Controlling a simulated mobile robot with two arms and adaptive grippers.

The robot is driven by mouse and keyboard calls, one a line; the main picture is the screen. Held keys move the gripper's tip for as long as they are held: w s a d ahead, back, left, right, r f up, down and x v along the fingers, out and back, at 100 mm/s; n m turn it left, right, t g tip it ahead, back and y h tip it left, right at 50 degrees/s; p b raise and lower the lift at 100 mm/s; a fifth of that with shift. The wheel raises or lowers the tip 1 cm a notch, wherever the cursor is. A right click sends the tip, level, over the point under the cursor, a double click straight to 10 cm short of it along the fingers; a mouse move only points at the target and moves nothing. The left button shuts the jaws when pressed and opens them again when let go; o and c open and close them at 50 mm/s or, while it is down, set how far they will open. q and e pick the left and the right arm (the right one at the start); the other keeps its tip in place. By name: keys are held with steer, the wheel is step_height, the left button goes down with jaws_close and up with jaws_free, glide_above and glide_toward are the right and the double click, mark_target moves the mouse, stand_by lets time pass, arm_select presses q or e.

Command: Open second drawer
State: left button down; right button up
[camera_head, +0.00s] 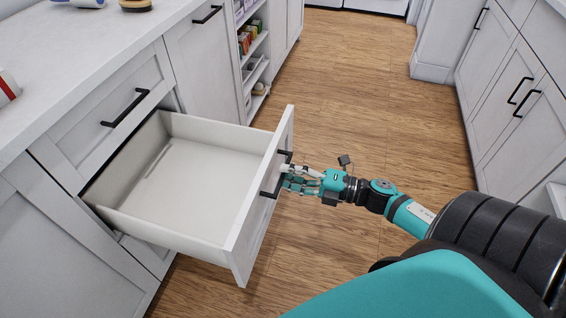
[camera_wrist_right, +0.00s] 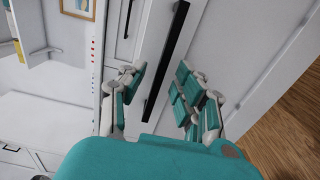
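The second drawer (camera_head: 195,185) is pulled far out below a shut top drawer (camera_head: 105,120) and looks empty inside. Its black bar handle (camera_head: 270,184) is on the white front panel (camera_head: 260,215). My right gripper (camera_head: 288,179) is at this handle, on the outer side of the front. In the right wrist view the fingers (camera_wrist_right: 160,78) are spread, one side on each side of the black handle (camera_wrist_right: 167,60), with gaps showing. My left gripper is not in view.
A white counter (camera_head: 75,55) runs above the drawers, with a brush (camera_head: 136,5) at its back edge. Open shelves (camera_head: 252,45) hold small items farther along. White cabinets (camera_head: 520,90) stand on the right. The wooden floor (camera_head: 370,110) between is clear.

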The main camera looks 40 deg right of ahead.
steer(key=v, duration=1)
steer(key=shift+w, duration=0.1)
